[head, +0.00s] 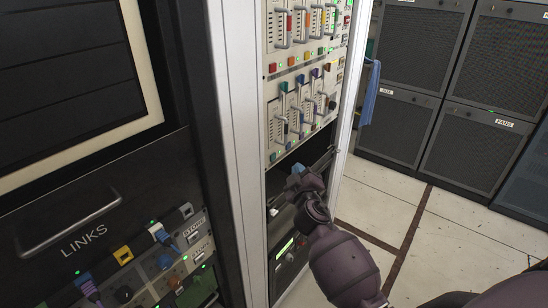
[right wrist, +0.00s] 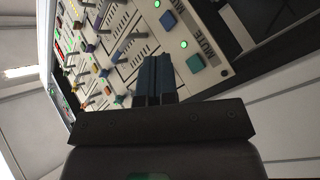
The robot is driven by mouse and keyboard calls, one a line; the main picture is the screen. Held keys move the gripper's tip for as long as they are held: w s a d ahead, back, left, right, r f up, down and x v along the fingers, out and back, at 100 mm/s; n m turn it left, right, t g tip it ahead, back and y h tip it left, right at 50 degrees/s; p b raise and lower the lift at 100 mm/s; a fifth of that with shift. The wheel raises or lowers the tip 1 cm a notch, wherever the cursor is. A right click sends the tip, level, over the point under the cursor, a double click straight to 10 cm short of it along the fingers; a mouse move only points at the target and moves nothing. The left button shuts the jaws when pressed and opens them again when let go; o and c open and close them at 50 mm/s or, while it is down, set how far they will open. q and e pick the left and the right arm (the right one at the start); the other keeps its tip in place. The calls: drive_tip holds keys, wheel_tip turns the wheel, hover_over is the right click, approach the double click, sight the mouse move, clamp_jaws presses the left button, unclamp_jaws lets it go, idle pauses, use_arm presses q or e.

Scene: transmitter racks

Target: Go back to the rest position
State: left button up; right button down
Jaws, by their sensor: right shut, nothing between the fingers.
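My right gripper (head: 296,169) is shut and empty, its blue fingertips in front of the dark gap below the lower panel of the open rack in the head view. In the right wrist view the closed fingers (right wrist: 153,78) point toward a light panel (right wrist: 205,45) with handles and coloured buttons. I cannot tell whether the fingertips touch anything. My right arm (head: 344,268) reaches in from the lower right. My left gripper is not in view.
The rack's white frame (head: 232,130) stands close on the left of the gripper. A dark LINKS cabinet (head: 85,215) with plugged cables is further left. Dark cabinets (head: 400,130) stand at the back right. Light floor tiles (head: 455,235) are clear at right.

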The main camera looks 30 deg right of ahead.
idle(0.5)
drive_tip(key=s+a+f+m+g+y, duration=0.2)
drive_tip(key=s+a+f+y, duration=0.3)
drive_tip(key=s+a+f, duration=0.25)
drive_tip(key=s+a+f+m+g+y, duration=0.1)
drive_tip(key=s+f, duration=0.4)
drive_tip(key=s, duration=0.5)
drive_tip(key=s+a+f+m+g+y, duration=0.1)
drive_tip(key=s+a+f+g, duration=0.1)
drive_tip(key=s+f, duration=0.4)
drive_tip(key=s, duration=0.3)
drive_tip(key=shift+s+a+f+g, duration=0.25)
drive_tip(key=shift+s+a+g, duration=0.05)
drive_tip(key=shift+s, duration=0.05)
